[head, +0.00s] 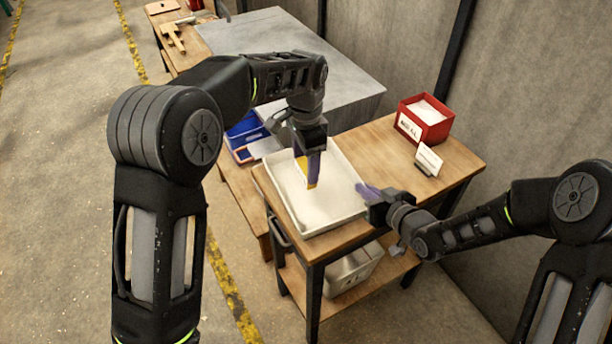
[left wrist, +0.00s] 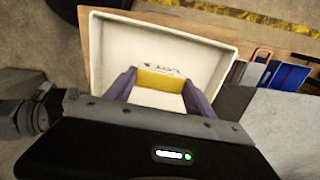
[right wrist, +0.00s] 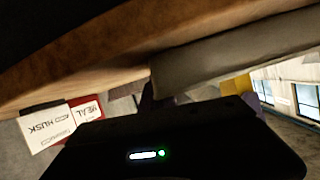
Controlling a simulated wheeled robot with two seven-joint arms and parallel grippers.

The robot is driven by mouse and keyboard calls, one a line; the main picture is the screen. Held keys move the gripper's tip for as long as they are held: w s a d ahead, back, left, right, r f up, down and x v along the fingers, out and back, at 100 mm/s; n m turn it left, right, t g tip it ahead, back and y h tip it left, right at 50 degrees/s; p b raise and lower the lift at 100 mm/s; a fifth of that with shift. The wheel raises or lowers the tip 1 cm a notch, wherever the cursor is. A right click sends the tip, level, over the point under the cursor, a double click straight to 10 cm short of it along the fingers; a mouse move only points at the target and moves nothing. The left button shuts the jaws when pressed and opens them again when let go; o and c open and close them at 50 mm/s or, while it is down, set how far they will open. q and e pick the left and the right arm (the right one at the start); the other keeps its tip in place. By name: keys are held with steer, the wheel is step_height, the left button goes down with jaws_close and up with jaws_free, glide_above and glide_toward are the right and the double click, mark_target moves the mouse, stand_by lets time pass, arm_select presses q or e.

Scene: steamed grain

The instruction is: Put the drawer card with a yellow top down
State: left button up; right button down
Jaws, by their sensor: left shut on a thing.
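The drawer card with a yellow top (head: 311,185) is between the purple fingers of my left gripper (head: 312,168), above the white tray (head: 333,224). The tray lies on the wooden table and looks empty. My right gripper (head: 368,191) is at the tray's right edge, with purple fingers toward the tray; its opening is unclear. A yellow patch (right wrist: 238,85) shows in the right wrist view.
A red box (head: 424,118) labelled MEAL and a white HUSK card (head: 429,160) stand at the table's right end. A blue bin (head: 246,130) is left of the tray. A grey block (head: 330,80) stands behind, and a white bin (head: 352,267) is on the lower shelf.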

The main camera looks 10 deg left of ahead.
mark_target(306, 177)
arm_select(q)
steer(key=shift+f, duration=2.5)
steer(key=shift+f, duration=0.1)
steer(key=o, duration=1.4)
step_height(306, 177, up, 12)
steer(key=shift+r, duration=0.15)
arm_select(e)
steer(key=c, duration=1.6)
jaws_free()
